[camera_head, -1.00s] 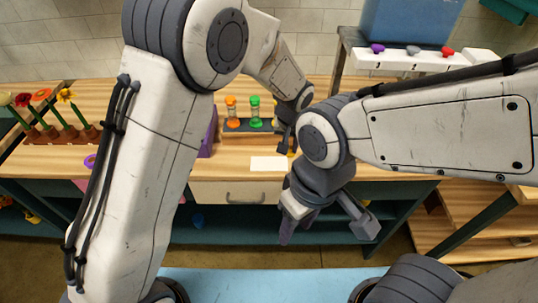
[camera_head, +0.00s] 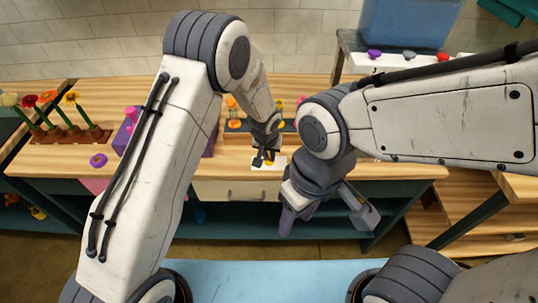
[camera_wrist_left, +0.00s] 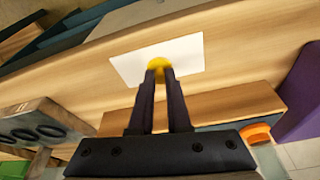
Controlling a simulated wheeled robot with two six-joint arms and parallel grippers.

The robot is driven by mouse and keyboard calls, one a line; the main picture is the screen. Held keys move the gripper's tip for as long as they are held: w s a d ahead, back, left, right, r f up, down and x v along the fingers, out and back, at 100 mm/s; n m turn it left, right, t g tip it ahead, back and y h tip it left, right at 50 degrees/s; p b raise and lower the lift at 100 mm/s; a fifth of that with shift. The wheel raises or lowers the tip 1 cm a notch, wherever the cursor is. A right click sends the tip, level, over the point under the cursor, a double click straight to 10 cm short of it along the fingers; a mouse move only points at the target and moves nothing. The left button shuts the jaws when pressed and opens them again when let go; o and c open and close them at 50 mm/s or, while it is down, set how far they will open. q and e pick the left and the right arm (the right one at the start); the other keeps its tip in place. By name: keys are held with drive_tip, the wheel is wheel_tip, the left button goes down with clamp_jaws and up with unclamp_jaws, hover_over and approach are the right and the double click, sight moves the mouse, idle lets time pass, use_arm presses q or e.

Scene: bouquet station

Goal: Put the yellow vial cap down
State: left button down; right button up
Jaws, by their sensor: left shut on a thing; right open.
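My left gripper (camera_head: 266,160) is shut on the yellow vial cap (camera_wrist_left: 158,63), pinched at its fingertips. In the left wrist view the cap shows just beyond the two dark fingers, over the white card (camera_wrist_left: 185,58) on the wooden table. The card is also in the head view (camera_head: 262,167), near the table's front edge, partly hidden by the gripper. I cannot tell whether the cap touches the card. My right gripper (camera_head: 326,213) is open and empty, with its fingers spread, in front of the table.
A vial rack (camera_head: 232,138) stands behind the card, partly hidden by my left arm. A purple box (camera_wrist_left: 300,95) is beside it. Coloured caps sit on a white tray (camera_head: 385,66) at the back right.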

use_arm(q)
drive_tip(key=shift+f, duration=0.1)
drive_tip(key=c, duration=0.8)
unclamp_jaws()
drive_tip(key=shift+c, duration=0.2)
drive_tip(key=d+b+v, duration=0.1)
drive_tip(key=b+v, duration=0.1)
drive_tip(key=v, duration=1)
drive_tip(key=s+a+r+m+g, duration=0.1)
drive_tip(key=s+r, duration=0.2)
drive_tip(key=s, duration=0.6)
drive_tip(key=s+a+r+m+g, duration=0.1)
drive_tip(key=s+a+r+m, duration=0.1)
drive_tip(key=s, duration=0.8)
drive_tip(key=s+a+r+m+g, duration=0.1)
drive_tip(key=s+a+r, duration=0.1)
drive_tip(key=s, duration=0.7)
drive_tip(key=shift+s+r+m, duration=0.25)
drive_tip(key=shift+r+m, duration=0.15)
drive_tip(key=shift+r, duration=0.45)
